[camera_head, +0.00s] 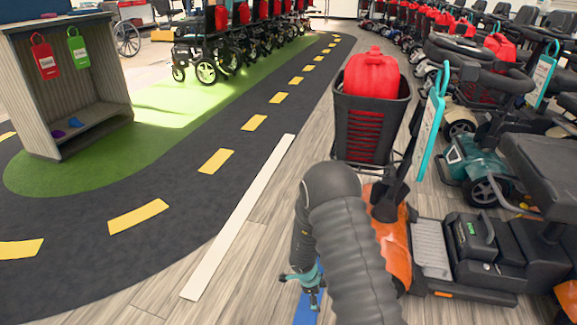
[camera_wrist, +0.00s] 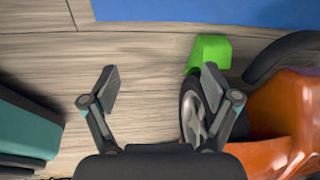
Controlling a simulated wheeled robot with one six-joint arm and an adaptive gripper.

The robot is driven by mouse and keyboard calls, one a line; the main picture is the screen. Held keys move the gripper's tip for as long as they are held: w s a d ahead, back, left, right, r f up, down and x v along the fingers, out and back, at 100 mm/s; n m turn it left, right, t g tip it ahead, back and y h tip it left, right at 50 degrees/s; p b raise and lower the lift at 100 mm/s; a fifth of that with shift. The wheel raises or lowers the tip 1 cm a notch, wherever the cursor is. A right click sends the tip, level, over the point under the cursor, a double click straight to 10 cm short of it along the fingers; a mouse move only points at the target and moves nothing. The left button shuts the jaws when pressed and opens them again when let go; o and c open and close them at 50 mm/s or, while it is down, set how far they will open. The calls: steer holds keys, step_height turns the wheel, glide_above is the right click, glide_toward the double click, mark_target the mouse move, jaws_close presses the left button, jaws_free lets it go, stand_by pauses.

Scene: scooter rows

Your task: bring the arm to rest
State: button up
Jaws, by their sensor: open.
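My arm (camera_head: 345,235), covered in a dark ribbed sleeve, reaches forward and bends down at the lower middle of the head view. My gripper (camera_head: 310,285) hangs at its end, pointing down, to the left of an orange scooter (camera_head: 394,245). In the wrist view my gripper (camera_wrist: 160,85) has its two fingers wide apart with only wood floor showing between them. A bright green block (camera_wrist: 208,52) lies on the floor against a scooter wheel (camera_wrist: 193,112), just beyond the right finger. The block is hidden in the head view.
A black basket (camera_head: 368,125) with a red can (camera_head: 371,75) stands ahead of my arm. More scooters (camera_head: 470,165) fill the right. A teal tag (camera_head: 433,120) hangs by the basket. A cabinet (camera_head: 75,90) stands left. The dark lane (camera_head: 170,180) is clear.

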steer(key=w+a+r+n+t+y, duration=0.2)
steer(key=a+r+n+y, duration=0.3)
steer(key=a+r+n, duration=0.3)
steer(key=s+a+r+n+y+p, duration=0.1)
steer(key=s+r+n, duration=0.15)
steer(key=r, duration=0.45)
steer(key=s+a+r+n+y+p, duration=0.15)
steer(key=s+r, duration=0.25)
steer(key=r, duration=0.4)
steer(key=s+d+r+n+t+h+p, duration=0.1)
steer(key=s+d+r, duration=0.4)
steer(key=r, duration=0.5)
steer(key=s+d+r+n+h+p, duration=0.2)
steer(key=s+d+r+n, duration=0.2)
steer(key=s+r, duration=0.6)
steer(key=s+d+r+n+t+h+p, duration=0.1)
steer(key=s+d+r+n, duration=0.1)
steer(key=s+d+r, duration=0.5)
step_height(320, 180, up, 5)
steer(key=shift+s+d+f+n+t, duration=0.2)
steer(key=shift+s+n+t, duration=0.15)
steer(key=shift+s, duration=0.3)
steer(key=shift+h, duration=0.25)
